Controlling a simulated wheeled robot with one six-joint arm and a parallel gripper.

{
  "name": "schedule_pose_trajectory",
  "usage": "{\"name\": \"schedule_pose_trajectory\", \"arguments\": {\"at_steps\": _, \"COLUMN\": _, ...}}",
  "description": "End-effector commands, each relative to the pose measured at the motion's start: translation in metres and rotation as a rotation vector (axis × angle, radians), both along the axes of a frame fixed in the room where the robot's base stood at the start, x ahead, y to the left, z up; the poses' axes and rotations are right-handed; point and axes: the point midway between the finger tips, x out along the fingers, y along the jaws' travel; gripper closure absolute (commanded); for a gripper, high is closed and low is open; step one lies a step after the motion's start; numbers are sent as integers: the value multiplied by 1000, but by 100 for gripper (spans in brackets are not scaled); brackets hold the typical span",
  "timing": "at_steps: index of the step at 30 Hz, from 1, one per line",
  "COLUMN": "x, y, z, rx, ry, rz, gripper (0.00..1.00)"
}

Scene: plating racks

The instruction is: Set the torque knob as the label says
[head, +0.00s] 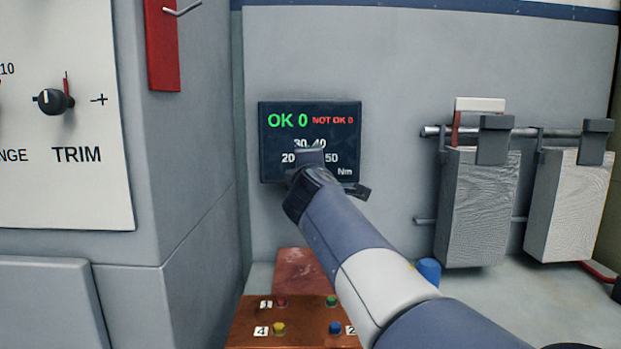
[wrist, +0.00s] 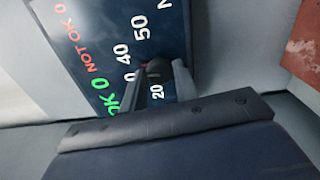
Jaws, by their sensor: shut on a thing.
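The dark torque panel (head: 350,108) is on the grey wall. It shows green "OK 0", red "NOT OK 0", and a scale of 20, 30, 40, 50 Nm. My gripper (head: 310,157) is at the panel's lower middle, over the scale, and my wrist hides part of it. In the wrist view the panel (wrist: 100,50) appears turned on its side. There my gripper (wrist: 160,84) has its two fingers on either side of the dark torque knob (wrist: 157,68), shut on it. A small red mark shows at the knob's edge; its exact setting is unclear. I see no readable label naming a torque value.
A TRIM knob (head: 54,101) is on a white panel at the left. A red bracket (head: 162,45) hangs near it. An orange-brown box (head: 300,315) with numbered coloured buttons stands below my arm. Grey blocks (head: 478,205) hang from a rail at the right.

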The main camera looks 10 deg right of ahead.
Motion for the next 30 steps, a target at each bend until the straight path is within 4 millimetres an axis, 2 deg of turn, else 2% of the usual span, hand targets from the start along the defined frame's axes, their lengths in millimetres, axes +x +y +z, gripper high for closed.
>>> {"name": "schedule_pose_trajectory", "arguments": {"at_steps": 12, "x": 0, "y": 0, "z": -3, "rx": 229, "ry": -43, "rz": -1, "gripper": 94}}
{"name": "schedule_pose_trajectory", "arguments": {"at_steps": 30, "x": 0, "y": 0, "z": -2, "rx": 276, "ry": -51, "rz": -2, "gripper": 94}}
